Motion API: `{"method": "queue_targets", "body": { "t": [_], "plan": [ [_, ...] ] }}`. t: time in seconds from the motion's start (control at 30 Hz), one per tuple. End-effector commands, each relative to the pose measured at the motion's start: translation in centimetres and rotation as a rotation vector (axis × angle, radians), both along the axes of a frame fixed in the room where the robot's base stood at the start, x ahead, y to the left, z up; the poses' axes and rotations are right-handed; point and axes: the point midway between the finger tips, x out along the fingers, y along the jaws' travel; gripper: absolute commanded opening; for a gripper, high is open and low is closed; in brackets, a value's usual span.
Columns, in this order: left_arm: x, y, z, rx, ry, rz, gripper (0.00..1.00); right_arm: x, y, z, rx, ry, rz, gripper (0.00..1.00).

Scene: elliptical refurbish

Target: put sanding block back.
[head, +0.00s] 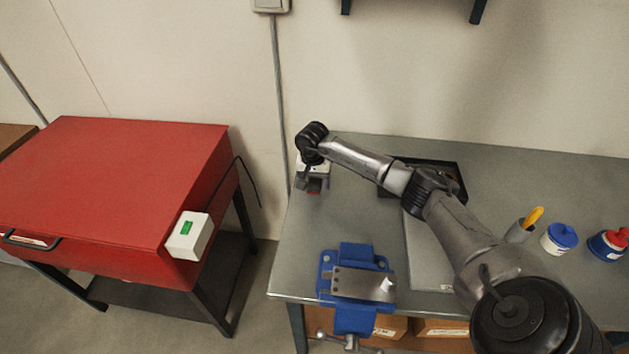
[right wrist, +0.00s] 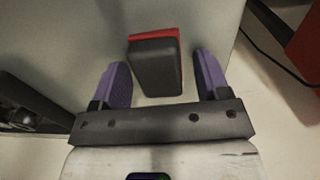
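The sanding block is a dark block with a red face (right wrist: 155,66). It is on the grey bench top (right wrist: 80,40), between the two purple fingers of my right gripper (right wrist: 163,78) in the right wrist view. The fingers are apart, with a gap visible at each side of the block. In the head view my right gripper (head: 312,184) is at the bench's far left corner, and a bit of the block's red (head: 314,192) shows there; the rest is hidden by the gripper. My left gripper is not in view.
A blue vise (head: 351,254) holding a metal plate stands at the front left of the bench. A black tray (head: 459,182) and a light panel (head: 425,262) lie partly under my right arm. A cup (head: 517,234), blue-lidded jar (head: 558,241) and red-topped bottle (head: 608,243) stand right. A red cabinet (head: 110,185) stands left.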

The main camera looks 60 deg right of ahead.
Motion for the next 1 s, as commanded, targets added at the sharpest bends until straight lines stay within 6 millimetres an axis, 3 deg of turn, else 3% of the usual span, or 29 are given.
{"method": "queue_targets", "body": {
  "t": [0.37,0.8,1.0],
  "plan": [
    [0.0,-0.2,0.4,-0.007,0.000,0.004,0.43,0.1,0.0,1.1,-0.001,-0.002,0.000,0.69],
    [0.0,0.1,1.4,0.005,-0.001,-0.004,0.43,0.3,0.1,9.0,-0.002,-0.003,0.000,0.69],
    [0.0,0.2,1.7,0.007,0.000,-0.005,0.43,0.4,0.2,11.3,0.000,-0.002,0.000,0.69]
  ]
}}
